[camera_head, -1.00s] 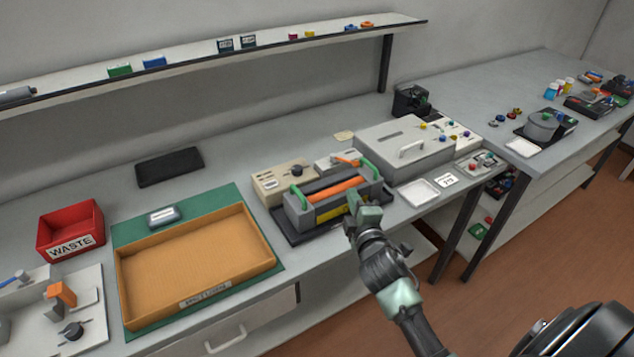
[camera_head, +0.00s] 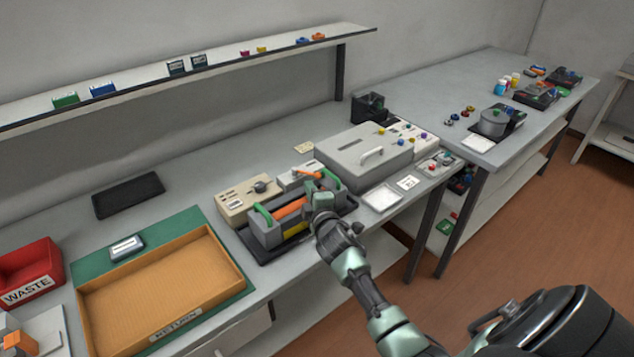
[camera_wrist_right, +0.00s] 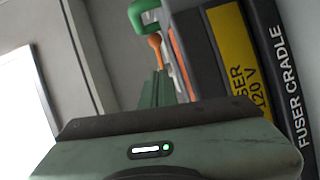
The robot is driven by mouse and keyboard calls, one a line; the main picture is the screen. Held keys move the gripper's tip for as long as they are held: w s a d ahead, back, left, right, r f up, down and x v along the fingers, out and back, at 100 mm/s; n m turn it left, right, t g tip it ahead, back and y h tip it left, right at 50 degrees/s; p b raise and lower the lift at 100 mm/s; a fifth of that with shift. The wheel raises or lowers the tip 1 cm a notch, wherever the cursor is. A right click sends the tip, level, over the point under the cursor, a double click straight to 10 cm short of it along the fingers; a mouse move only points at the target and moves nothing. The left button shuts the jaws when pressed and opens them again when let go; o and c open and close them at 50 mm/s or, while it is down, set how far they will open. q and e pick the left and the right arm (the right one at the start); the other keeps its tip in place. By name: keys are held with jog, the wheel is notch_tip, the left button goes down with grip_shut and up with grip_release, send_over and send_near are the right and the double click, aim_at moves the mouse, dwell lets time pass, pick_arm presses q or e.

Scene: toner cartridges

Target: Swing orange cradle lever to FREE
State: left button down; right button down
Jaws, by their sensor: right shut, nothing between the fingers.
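The fuser cradle (camera_head: 272,235) is a grey unit with an orange roller, green end handles and a yellow label, on a dark base on the bench. The orange lever (camera_head: 308,174) shows at its back right, beside the right green handle. In the wrist view the orange lever's rounded end (camera_wrist_right: 155,41) is just past my fingertips, by the green handle (camera_wrist_right: 142,14). Whether they touch is unclear. My right gripper (camera_head: 319,190) is shut and empty at the cradle's right end, partly hiding it. The wrist view shows its closed fingers (camera_wrist_right: 160,78). My left gripper is out of view.
A beige control box (camera_head: 247,201) stands behind the cradle. A grey lidded box (camera_head: 362,155) and a white tray (camera_head: 382,198) are to the right. A cardboard-coloured return tray (camera_head: 165,290) is to the left, beyond it a red waste bin (camera_head: 30,272).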

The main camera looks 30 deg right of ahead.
aim_at(319, 176)
jog(key=d, duration=0.1)
jog(key=w+d, duration=0.1)
jog(key=d, duration=0.1)
jog(key=shift+w+f+p, duration=0.25)
jog(key=shift+w+p, duration=0.05)
jog(key=shift+p, duration=0.05)
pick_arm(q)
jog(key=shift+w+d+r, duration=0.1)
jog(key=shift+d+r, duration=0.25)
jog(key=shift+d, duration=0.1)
pick_arm(e)
jog(key=shift+w+d+f, duration=0.15)
jog(key=shift+d, duration=0.15)
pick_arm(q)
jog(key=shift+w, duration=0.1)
